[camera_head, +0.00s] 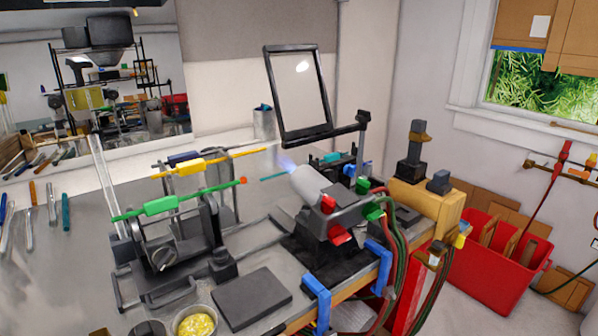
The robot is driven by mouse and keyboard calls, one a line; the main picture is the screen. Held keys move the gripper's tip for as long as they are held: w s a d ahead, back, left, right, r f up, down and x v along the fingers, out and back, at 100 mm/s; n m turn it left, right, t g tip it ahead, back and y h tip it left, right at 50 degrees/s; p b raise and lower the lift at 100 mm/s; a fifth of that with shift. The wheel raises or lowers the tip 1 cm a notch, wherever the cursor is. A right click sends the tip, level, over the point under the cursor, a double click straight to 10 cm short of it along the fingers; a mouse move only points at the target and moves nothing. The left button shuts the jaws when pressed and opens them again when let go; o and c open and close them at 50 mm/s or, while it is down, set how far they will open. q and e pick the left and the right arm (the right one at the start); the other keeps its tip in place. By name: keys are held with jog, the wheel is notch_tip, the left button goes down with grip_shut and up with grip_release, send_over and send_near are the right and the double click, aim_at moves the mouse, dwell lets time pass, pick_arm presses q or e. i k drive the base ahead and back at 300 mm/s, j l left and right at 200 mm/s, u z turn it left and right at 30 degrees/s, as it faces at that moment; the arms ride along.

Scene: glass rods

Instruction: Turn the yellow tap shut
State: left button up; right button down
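A small yellow piece (463,240) shows at the table's right end, beside the hoses and the red bin. It is too small to tell whether it is the yellow tap or how any handle is turned. A burner (315,186) stands on the table with a faint blue flame at its left end. It has red knobs (339,234) and green knobs (373,210), with red and green hoses running from it. Neither of my grippers is in view.
A metal stand (160,258) holds rods with yellow (190,168) and green (161,206) sleeves. A framed clear screen (298,95) stands behind the burner. Blue clamps (317,300) grip the table's front edge. A red bin (500,275) stands at right.

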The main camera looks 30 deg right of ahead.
aim_at(457, 240)
jog(key=z, duration=1.85)
